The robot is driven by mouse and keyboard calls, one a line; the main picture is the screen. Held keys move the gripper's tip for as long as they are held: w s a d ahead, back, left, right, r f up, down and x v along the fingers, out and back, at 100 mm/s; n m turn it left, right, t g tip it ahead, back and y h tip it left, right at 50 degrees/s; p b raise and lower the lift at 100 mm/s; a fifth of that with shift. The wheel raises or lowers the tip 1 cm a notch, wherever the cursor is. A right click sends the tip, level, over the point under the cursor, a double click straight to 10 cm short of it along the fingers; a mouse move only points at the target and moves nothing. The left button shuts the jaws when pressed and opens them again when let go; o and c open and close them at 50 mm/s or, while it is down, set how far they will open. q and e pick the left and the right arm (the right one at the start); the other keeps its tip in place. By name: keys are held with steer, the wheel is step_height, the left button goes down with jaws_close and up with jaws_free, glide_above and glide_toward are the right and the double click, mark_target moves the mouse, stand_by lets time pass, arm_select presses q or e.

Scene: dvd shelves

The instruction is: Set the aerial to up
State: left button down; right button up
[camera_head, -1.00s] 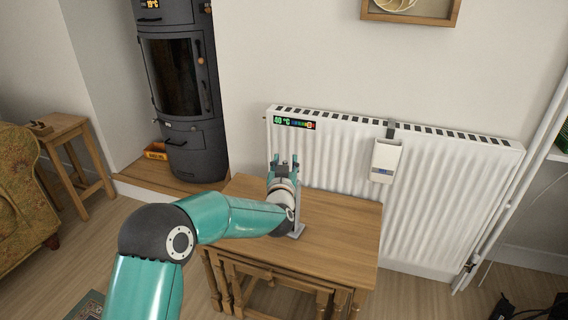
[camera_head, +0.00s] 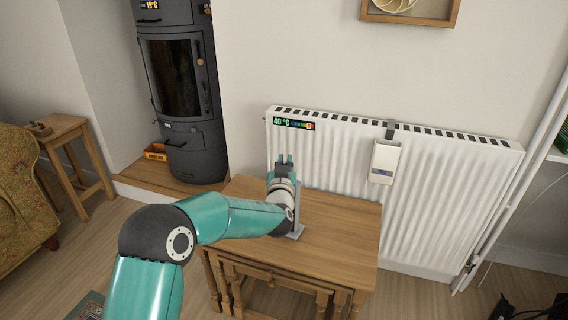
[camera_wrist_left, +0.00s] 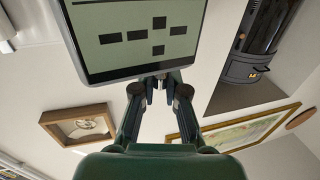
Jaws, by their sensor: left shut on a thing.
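A grey device with a screen, seen edge-on in the head view (camera_head: 298,208), stands on the wooden table; its base shows below. In the left wrist view its grey-green screen with dark blocks (camera_wrist_left: 135,35) fills the top. My left gripper (camera_head: 284,159) is behind the device's upper part, fingers pointing up. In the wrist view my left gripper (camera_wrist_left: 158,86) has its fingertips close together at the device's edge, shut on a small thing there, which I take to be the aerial. The aerial itself is mostly hidden, so its position cannot be read. My right gripper is out of view.
The wooden table (camera_head: 340,225) stands before a white radiator (camera_head: 440,185) with a grey-white box (camera_head: 384,160) hung on it. A dark stove (camera_head: 182,90) is at the back left. A small side table (camera_head: 65,128) stands beside a patterned armchair. The right of the table is bare.

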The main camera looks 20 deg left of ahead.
mark_target(285, 162)
arm_select(q)
step_height(285, 162, up, 15)
steer(key=p, duration=0.9)
steer(key=shift+f, duration=0.2)
steer(key=c, duration=1.2)
jaws_free()
steer(key=shift+o, duration=0.2)
steer(key=v, duration=1.2)
steer(key=shift+a+f, duration=0.1)
